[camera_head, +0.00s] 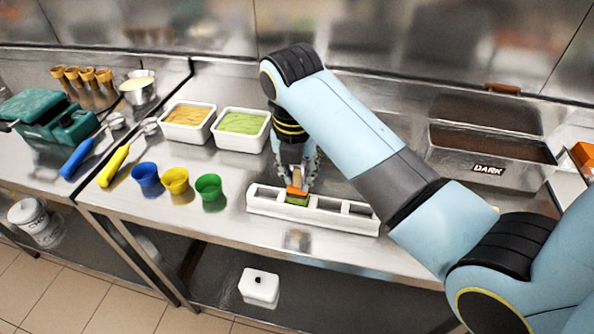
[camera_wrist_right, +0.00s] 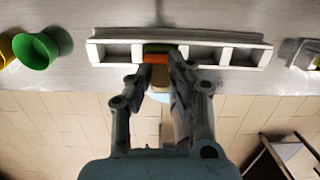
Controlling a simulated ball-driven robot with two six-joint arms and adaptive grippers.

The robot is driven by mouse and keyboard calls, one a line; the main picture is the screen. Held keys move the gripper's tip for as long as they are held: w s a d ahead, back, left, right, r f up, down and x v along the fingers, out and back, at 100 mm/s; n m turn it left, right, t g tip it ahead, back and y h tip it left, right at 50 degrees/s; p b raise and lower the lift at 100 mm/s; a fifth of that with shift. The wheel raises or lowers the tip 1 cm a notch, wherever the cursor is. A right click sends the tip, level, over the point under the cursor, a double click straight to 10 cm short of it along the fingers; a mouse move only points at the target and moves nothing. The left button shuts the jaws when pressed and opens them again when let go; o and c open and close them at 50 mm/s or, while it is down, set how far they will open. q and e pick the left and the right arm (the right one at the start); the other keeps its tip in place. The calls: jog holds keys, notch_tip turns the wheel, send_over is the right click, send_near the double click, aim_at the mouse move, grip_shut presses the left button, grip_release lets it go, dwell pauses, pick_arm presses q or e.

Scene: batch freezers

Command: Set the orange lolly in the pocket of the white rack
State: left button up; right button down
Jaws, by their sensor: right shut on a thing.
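The white rack (camera_head: 330,218) stands on the steel counter with a row of open pockets; it also shows across the top of the wrist view (camera_wrist_right: 120,50). My right gripper (camera_head: 298,184) points down over the rack and is shut on the orange lolly (camera_head: 296,190). The orange part sits at a middle pocket of the rack, between the fingertips, in the wrist view too (camera_wrist_right: 155,58). A green part (camera_head: 297,201) shows right against the orange one. How deep the lolly sits is hidden by the fingers. My left gripper is out of view.
Blue (camera_head: 146,176), yellow (camera_head: 175,180) and green cups (camera_head: 208,187) stand left of the rack. Two white tubs, orange (camera_head: 188,104) and green (camera_head: 262,148), stand behind. A steel bin marked DARK (camera_head: 475,175) is at the right. The counter's front edge is close.

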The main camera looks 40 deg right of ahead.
jog(key=shift+f+p, duration=0.35)
jog(key=shift+f, duration=0.35)
dwell(1.0)
jog(key=c, duration=1.2)
grip_release()
jog(key=shift+o, duration=0.2)
jog(key=shift+r, duration=0.2)
jog(key=r, duration=0.7)
jog(key=shift+s+a, duration=0.25)
jog(key=shift+a, duration=0.1)
jog(key=shift+s, duration=0.1)
